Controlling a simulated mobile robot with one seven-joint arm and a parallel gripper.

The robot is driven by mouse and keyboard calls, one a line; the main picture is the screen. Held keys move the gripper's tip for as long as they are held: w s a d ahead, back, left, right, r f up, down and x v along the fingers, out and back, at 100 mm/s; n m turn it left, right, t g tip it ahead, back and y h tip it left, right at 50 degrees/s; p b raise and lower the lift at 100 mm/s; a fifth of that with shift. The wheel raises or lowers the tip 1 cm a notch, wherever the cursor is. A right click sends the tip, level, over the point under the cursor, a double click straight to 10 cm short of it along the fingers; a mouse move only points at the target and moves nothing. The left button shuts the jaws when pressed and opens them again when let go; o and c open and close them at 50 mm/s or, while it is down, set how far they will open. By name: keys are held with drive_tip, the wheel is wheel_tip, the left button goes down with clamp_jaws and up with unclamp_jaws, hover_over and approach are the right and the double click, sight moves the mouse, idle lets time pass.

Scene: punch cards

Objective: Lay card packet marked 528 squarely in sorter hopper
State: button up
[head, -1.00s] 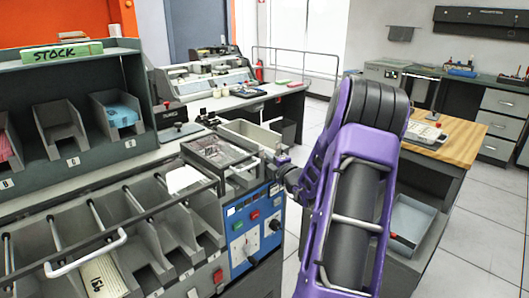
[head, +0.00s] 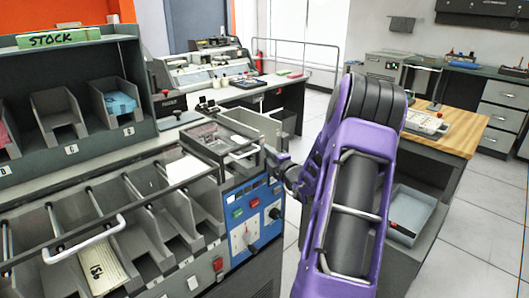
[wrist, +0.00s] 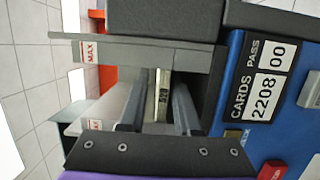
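My gripper (wrist: 158,100) has its two dark fingers on either side of a cream card packet (wrist: 161,95), seen edge-on. The fingertips appear to close on it. Its printed marking is too small to read surely. Grey walls with red MAX labels, which look like the sorter hopper (wrist: 130,53), stand around or just beyond the packet; I cannot tell whether it touches them or the floor. In the head view, my gripper (head: 276,156) is at the right end of the sorter, and the packet in it cannot be made out.
The blue control panel (head: 252,218) is close to my gripper; its counter (wrist: 264,96) reads 2208 00. Sorter pockets (head: 165,228) run left, one holding a packet marked 151 (head: 102,270). The stock rack (head: 70,148) stands behind. Open floor (head: 455,235) lies at right.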

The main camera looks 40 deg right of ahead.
drive_tip(key=shift+o, duration=0.8)
drive_tip(key=s+a+p, duration=0.2)
drive_tip(key=s+a, duration=0.1)
drive_tip(key=s, duration=1.4)
